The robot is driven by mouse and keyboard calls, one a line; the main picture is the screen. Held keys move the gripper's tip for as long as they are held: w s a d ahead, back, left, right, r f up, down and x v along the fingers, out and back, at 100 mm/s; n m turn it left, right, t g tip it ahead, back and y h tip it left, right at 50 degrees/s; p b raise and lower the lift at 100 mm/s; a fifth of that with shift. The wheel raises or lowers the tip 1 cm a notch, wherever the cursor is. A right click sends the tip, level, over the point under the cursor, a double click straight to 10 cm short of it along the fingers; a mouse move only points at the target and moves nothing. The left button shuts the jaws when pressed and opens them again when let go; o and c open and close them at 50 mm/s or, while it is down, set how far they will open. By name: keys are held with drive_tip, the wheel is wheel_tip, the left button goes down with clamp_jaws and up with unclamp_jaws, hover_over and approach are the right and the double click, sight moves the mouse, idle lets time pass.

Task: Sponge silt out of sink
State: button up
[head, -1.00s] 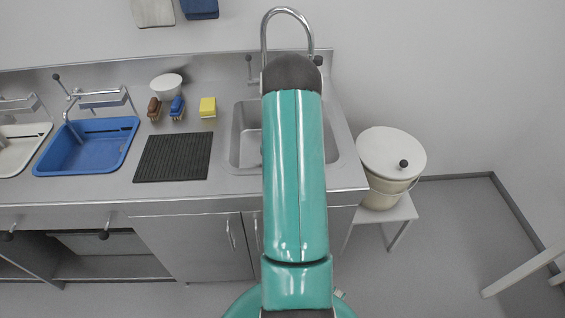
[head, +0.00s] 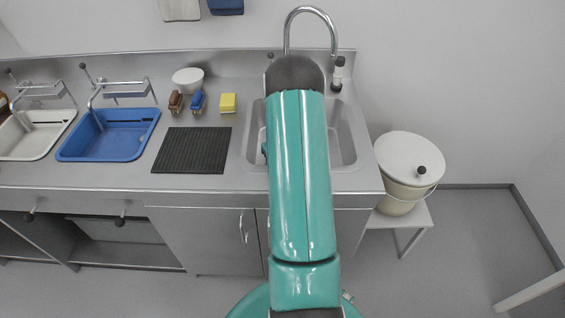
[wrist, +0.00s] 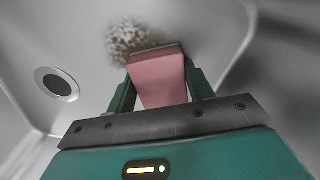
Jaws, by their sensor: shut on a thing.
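My gripper (wrist: 159,84) is shut on a pink sponge (wrist: 160,80) in the wrist view, with a green finger on each side of it. The sponge's far end is close to a speckled brown silt patch (wrist: 122,38) on the sink floor; I cannot tell whether it touches. The round dark drain (wrist: 57,84) is to the left of the sponge. In the head view the steel sink (head: 345,135) is partly hidden behind my arm, which also hides the gripper, sponge and silt there.
A curved tap (head: 311,12) rises behind the sink. To the left are a black ribbed mat (head: 192,150), a yellow sponge (head: 228,103), brushes (head: 197,102), a white bowl (head: 188,80) and a blue basin (head: 108,135). A lidded bucket (head: 405,165) stands right of the counter.

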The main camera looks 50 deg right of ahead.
drive_tip(key=shift+w+a+f, duration=0.1)
drive_tip(key=shift+w+a, duration=1.05)
drive_tip(key=shift+w, duration=0.3)
drive_tip(key=shift+r, duration=3)
drive_tip(key=shift+r, duration=0.1)
drive_tip(key=shift+r, duration=1.4)
